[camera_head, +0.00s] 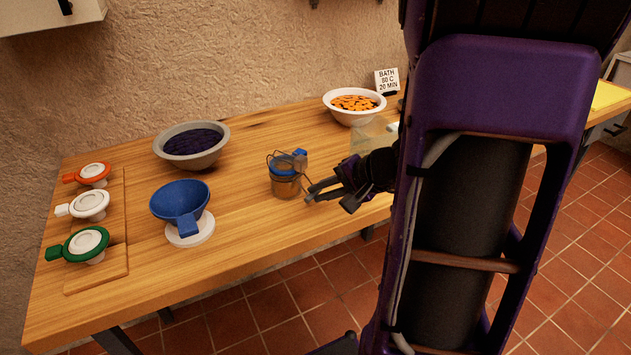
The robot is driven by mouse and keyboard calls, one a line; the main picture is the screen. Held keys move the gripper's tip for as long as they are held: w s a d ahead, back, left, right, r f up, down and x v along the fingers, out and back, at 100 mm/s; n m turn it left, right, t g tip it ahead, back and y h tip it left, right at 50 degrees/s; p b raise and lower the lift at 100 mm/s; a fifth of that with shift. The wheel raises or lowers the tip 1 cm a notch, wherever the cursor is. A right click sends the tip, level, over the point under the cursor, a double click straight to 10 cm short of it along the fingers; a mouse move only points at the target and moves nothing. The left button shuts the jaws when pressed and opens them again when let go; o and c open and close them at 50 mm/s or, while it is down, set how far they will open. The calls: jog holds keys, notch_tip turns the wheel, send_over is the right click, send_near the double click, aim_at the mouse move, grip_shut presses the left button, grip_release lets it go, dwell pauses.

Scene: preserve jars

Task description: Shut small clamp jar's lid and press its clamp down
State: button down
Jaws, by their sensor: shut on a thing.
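The small clamp jar (286,186) stands on the wooden table, a brownish see-through jar with a blue rim and a thin wire clamp. My arm covers much of the right side.
A blue funnel (180,199) on a white base stands left of the jar. A grey bowl (191,146) and a white bowl (355,106) stand behind. Orange, white and green lidded pieces sit on a board (96,274). A clear container (372,138) is behind my gripper.

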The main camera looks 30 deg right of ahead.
jog(key=shift+w+a+f+t+y, duration=0.15)
jog(key=shift+f+t+y, duration=0.3)
jog(key=shift+t, duration=0.35)
jog(key=shift+w+a+f+t+y, duration=0.15)
jog(key=shift+f+t+y, duration=0.25)
jog(key=shift+t, duration=0.4)
jog(key=c, duration=1.1)
grip_release()
jog(key=shift+c, duration=0.2)
